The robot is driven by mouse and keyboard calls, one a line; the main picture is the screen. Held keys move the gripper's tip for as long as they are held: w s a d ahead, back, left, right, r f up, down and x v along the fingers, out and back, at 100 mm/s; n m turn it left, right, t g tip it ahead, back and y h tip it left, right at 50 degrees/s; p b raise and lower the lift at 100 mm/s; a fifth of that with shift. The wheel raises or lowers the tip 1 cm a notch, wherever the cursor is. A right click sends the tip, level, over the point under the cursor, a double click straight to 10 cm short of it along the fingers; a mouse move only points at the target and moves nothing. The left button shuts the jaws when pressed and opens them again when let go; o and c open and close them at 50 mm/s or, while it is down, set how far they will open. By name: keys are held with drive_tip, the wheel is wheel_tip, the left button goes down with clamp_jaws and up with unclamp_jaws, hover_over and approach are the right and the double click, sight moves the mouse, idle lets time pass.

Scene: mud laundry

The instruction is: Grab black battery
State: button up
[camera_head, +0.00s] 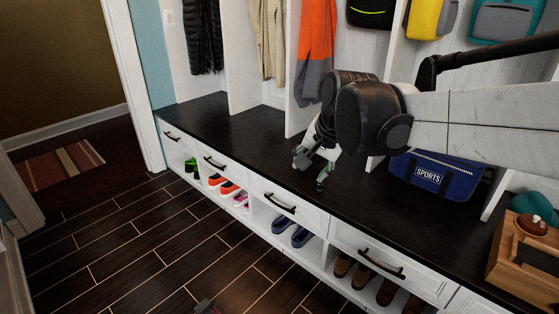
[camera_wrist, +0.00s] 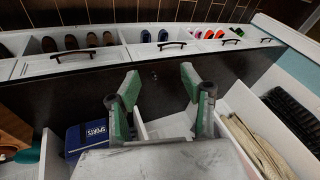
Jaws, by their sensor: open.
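My gripper (camera_head: 310,170) is open above the black bench top (camera_head: 240,130), near its front edge. In the wrist view its two green-padded fingers (camera_wrist: 160,76) stand wide apart with nothing held between them. A tiny pale speck (camera_wrist: 154,76) shows on the dark bench top between the fingertips in the wrist view. It is too small and dark to tell whether it belongs to the black battery. I cannot clearly make out the battery in either view; black on the black top would blend in.
A blue sports bag (camera_head: 435,175) and a wooden box (camera_head: 525,255) stand on the bench at right. Upright dividers and hanging clothes (camera_head: 315,50) rise behind. Drawers with dark handles (camera_head: 280,203) and shoe cubbies lie below the front edge. The bench left of my gripper is clear.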

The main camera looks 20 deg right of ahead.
drive_tip(key=w+d+m+p, duration=0.2)
drive_tip(key=w+d+m, duration=0.3)
drive_tip(key=w, duration=0.5)
drive_tip(key=m+g+y+p, duration=0.2)
drive_tip(key=m+y+p, duration=0.1)
drive_tip(key=m, duration=1.1)
hover_over(320, 191)
drive_tip(key=d, duration=0.3)
drive_tip(key=f, duration=2.9)
drive_tip(key=shift+a+f, duration=0.25)
drive_tip(key=shift+f, duration=0.05)
drive_tip(key=shift+s+a+b+x, duration=0.15)
drive_tip(key=shift+b+x, duration=0.45)
drive_tip(key=shift+x, duration=0.7)
drive_tip(key=shift+s+a+b+x, duration=0.1)
drive_tip(key=shift+b+x, duration=0.5)
drive_tip(key=shift+x, duration=0.75)
clamp_jaws()
drive_tip(key=shift+r, duration=0.1)
